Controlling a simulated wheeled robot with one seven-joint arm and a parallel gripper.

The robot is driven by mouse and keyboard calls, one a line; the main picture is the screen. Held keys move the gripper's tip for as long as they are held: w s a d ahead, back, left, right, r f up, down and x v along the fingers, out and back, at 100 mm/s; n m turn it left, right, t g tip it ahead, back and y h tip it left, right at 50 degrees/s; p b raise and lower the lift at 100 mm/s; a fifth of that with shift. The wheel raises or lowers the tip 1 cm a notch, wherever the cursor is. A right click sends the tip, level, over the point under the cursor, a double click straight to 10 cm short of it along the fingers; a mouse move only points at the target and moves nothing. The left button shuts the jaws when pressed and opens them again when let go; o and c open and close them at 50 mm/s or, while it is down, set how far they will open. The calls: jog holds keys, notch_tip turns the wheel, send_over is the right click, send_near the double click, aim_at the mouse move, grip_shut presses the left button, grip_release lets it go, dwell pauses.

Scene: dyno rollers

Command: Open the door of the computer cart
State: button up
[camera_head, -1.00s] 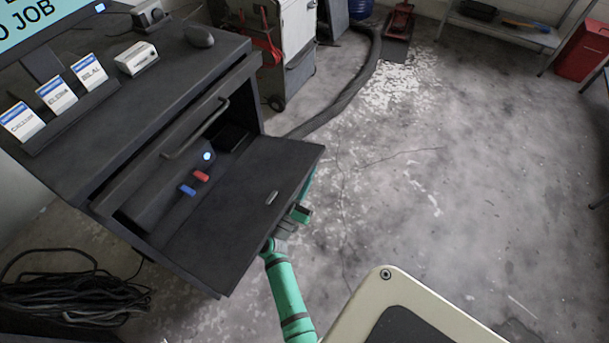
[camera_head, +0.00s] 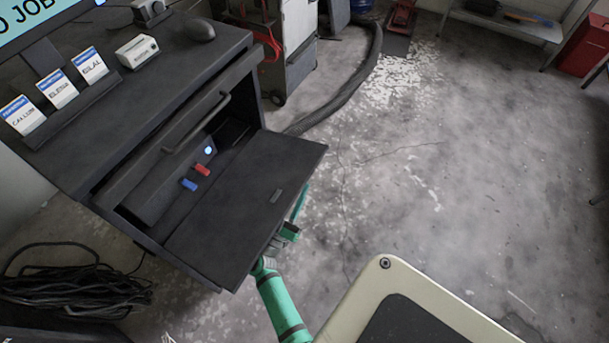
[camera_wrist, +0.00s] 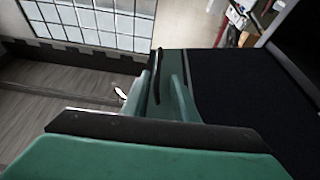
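The computer cart (camera_head: 160,95) is dark grey and stands at the left in the head view. In the wrist view my fingers (camera_wrist: 163,90) point away beside a large dark panel (camera_wrist: 245,105), which looks like the door. The gap between the fingertips is not clear.
A blue and a red plug-like piece (camera_head: 202,169) lie in the open compartment. A bar handle (camera_head: 197,122) sits above it. Coiled black cable (camera_head: 75,285) lies on the floor at left. A thick hose (camera_head: 345,100) runs behind the cart.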

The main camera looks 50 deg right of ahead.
jog(key=v, duration=0.3)
jog(key=shift+s+d, duration=0.1)
jog(key=shift+s, duration=0.2)
jog(key=v, duration=1.2)
jog(key=shift+w+a+f, duration=0.2)
jog(key=shift+a, duration=0.1)
dwell(0.8)
dwell(0.8)
